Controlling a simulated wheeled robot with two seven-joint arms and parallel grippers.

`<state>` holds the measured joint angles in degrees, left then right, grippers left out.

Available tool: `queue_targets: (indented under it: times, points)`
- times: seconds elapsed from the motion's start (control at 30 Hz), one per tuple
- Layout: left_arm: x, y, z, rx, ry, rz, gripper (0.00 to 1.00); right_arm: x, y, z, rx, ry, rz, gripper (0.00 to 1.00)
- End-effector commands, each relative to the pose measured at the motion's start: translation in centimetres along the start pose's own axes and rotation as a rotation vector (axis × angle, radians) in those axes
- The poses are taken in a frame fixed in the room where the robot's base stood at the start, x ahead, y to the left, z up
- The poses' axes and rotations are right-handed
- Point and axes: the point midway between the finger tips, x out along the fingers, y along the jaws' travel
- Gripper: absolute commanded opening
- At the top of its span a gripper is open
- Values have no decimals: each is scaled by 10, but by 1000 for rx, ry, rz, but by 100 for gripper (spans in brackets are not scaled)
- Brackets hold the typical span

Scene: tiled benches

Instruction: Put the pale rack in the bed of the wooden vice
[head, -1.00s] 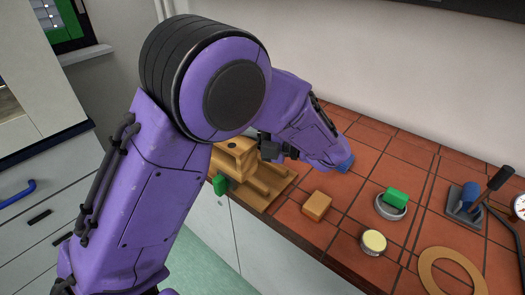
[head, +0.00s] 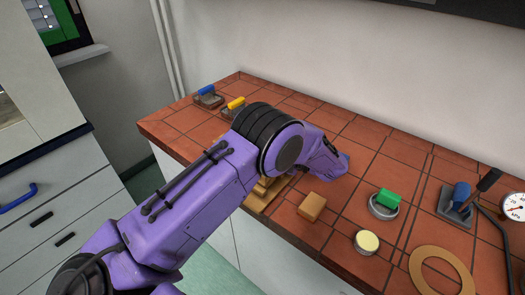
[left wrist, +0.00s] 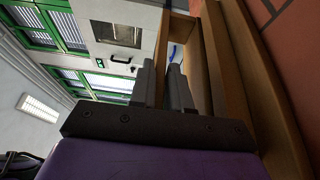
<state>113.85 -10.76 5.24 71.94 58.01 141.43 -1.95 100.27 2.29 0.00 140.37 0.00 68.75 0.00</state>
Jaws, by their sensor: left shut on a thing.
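The wooden vice (head: 262,197) sits at the bench's front edge, mostly hidden behind my left arm in the head view. In the left wrist view its brown boards (left wrist: 248,75) run along the right of my left gripper (left wrist: 168,72). The gripper is shut. A small blue and pale piece shows between its fingers, and I take it as part of the pale rack (left wrist: 177,52). Most of it is hidden, so I cannot tell whether it touches the vice bed. My left gripper is hidden in the head view. My right gripper is not in view.
A wooden block (head: 312,206) stands right of the vice. Blue-handled (head: 208,95) and yellow-handled (head: 234,105) pieces stand at the back left.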

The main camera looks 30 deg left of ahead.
Motion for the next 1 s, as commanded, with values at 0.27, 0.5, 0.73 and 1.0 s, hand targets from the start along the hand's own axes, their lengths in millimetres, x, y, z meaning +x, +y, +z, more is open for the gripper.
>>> queue_targets:
  times: [0.27, 0.5, 0.73, 1.0]
  points:
    - [0, 0, 0, 0, 0, 0, 42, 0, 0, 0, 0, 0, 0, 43]
    - [-16, -3, 0, -4, -3, 2, 42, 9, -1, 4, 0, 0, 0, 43]
    - [-62, -4, 0, -4, -3, 3, 42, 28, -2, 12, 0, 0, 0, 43]
    - [-75, 1, 0, 1, 1, 0, 42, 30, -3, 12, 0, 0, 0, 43]
